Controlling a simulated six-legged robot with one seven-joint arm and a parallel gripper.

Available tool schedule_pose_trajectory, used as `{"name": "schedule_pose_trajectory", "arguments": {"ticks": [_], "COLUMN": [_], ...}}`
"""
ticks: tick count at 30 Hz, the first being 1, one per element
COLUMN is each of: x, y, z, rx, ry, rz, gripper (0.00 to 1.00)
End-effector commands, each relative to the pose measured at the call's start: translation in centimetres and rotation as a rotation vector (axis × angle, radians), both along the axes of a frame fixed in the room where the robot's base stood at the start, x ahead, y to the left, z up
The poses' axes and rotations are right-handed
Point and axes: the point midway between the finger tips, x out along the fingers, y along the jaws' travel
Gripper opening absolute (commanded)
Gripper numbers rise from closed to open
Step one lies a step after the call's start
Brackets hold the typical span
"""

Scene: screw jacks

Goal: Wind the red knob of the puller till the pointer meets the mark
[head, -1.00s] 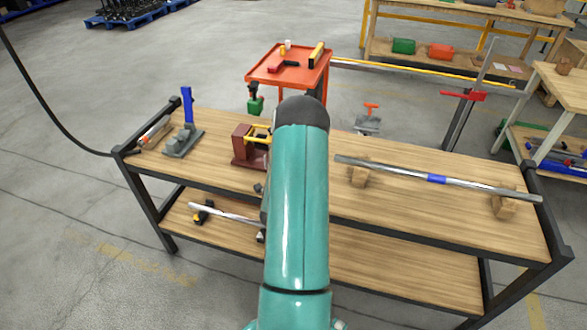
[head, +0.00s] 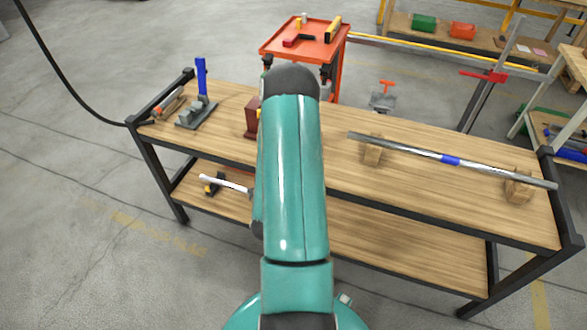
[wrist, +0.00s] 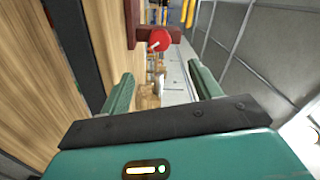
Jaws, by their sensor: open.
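The puller shows in the wrist view as a dark red frame (wrist: 133,14) beside the wooden bench top, with the round red knob (wrist: 160,39) on it. A small pale piece sits at the knob's lower left edge. My gripper (wrist: 163,88) is open and empty, its two green fingers wide apart. The knob lies beyond the fingertips, roughly in line with the gap, and is not touched. In the head view only the left part of the dark red puller (head: 251,117) shows; my teal arm hides the rest and the gripper. I cannot make out the pointer or the mark.
On the bench (head: 430,205), a grey stand with a blue upright (head: 201,77) is at the left. A long steel bar (head: 410,149) lies on wooden blocks at the right. A red trolley (head: 272,44) stands behind. The bench front is clear.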

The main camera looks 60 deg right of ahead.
Motion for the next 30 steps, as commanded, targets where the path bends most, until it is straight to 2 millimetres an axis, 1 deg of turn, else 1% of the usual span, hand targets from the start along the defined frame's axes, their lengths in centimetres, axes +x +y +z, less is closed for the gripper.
{"name": "schedule_pose_trajectory", "arguments": {"ticks": [5, 8, 11, 15, 18, 20, 23, 27, 30], "x": [0.1, 0.1, 0.1, -0.4, -0.7, -0.9, -0.9, -0.6, -0.2], "y": [0.1, 0.4, 1.0, 1.4, 1.5, 1.4, 1.1, 0.5, 0.2], "z": [-0.2, -1.1, -2.5, -4.3, -4.8, -4.8, -4.2, -2.6, -1.2], "rx": [0.003, 0.011, 0.022, 0.020, 0.002, -0.014, -0.051, -0.115, -0.154], "ry": [0.014, 0.080, 0.210, 0.443, 0.603, 0.695, 0.838, 1.013, 1.097], "rz": [0.003, 0.012, 0.029, 0.048, 0.057, 0.057, 0.053, 0.036, 0.019], "gripper": [0.63, 0.63, 0.63, 0.63, 0.63, 0.63, 0.63, 0.63, 0.63]}}
